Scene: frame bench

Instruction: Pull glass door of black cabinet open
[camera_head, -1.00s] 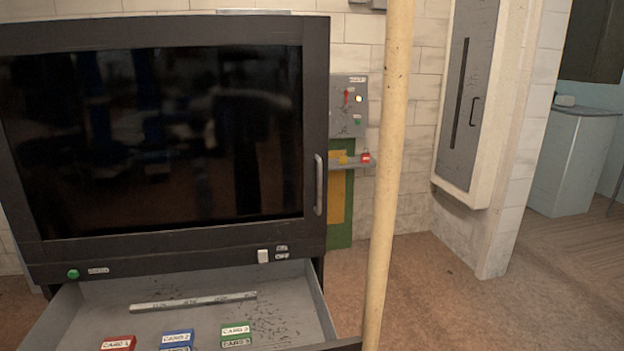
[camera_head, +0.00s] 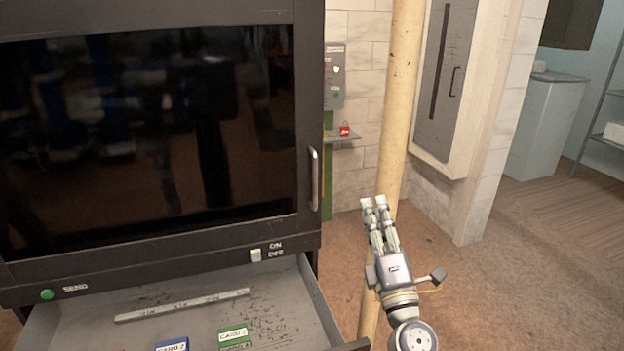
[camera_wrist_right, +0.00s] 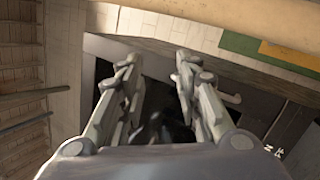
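The black cabinet (camera_head: 160,20) fills the left of the head view. Its dark glass door (camera_head: 150,140) is closed, with a vertical metal handle (camera_head: 315,178) at its right edge. My right gripper (camera_head: 373,203) is to the right of the handle and slightly below it in the picture, apart from it and in front of the pole. In the right wrist view my right gripper (camera_wrist_right: 158,58) has its fingers spread with nothing between them. My left gripper is not in view.
An open drawer (camera_head: 290,318) with labelled cards juts out below the door. A yellowish pole (camera_head: 402,80) stands right of the cabinet. A grey control box (camera_head: 335,75) is on the tiled wall behind. Brown floor (camera_head: 520,290) is clear at the right.

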